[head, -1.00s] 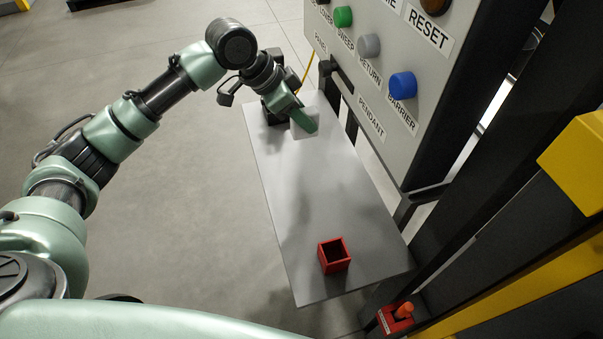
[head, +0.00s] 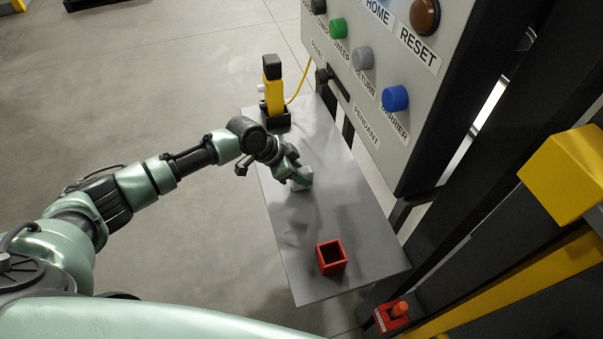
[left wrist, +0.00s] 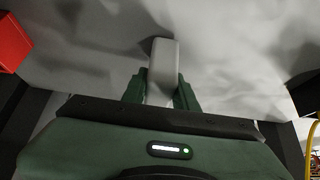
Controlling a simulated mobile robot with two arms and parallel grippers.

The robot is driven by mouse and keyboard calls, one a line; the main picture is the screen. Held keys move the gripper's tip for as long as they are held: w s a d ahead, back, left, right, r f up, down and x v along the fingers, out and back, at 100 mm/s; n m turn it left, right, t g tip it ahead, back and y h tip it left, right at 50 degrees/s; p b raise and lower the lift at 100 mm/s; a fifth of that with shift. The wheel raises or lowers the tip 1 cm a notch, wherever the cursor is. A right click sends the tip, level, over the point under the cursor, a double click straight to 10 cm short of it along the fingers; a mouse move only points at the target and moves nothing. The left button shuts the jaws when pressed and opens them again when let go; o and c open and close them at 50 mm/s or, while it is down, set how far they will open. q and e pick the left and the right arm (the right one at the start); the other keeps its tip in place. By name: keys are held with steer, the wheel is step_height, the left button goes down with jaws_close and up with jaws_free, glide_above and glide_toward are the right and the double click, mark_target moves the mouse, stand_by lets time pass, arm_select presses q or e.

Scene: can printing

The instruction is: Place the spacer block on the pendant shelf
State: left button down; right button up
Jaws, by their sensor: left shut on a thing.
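The spacer block, a light grey block (head: 303,178), is between the fingers of my left gripper (head: 296,176) over the middle of the grey pendant shelf (head: 345,225). In the left wrist view the block (left wrist: 163,62) stands out beyond the two green fingers (left wrist: 160,92), which are shut on it. I cannot tell whether the block touches the shelf or is held just above it. My right gripper is not in view.
A red open box (head: 331,257) stands near the shelf's front end. A yellow and black pendant (head: 273,88) stands in a black holder at the far end. A button panel (head: 375,80) rises along the shelf's right side. Shelf between gripper and red box is clear.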

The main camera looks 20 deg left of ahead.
arm_select(q)
steer(key=shift+f, duration=0.25)
steer(key=shift+f, duration=0.2)
steer(key=c, duration=1.1)
jaws_free()
steer(key=shift+r, duration=0.1)
steer(key=shift+r, duration=0.1)
steer(key=b+v, duration=0.2)
steer(key=v, duration=1)
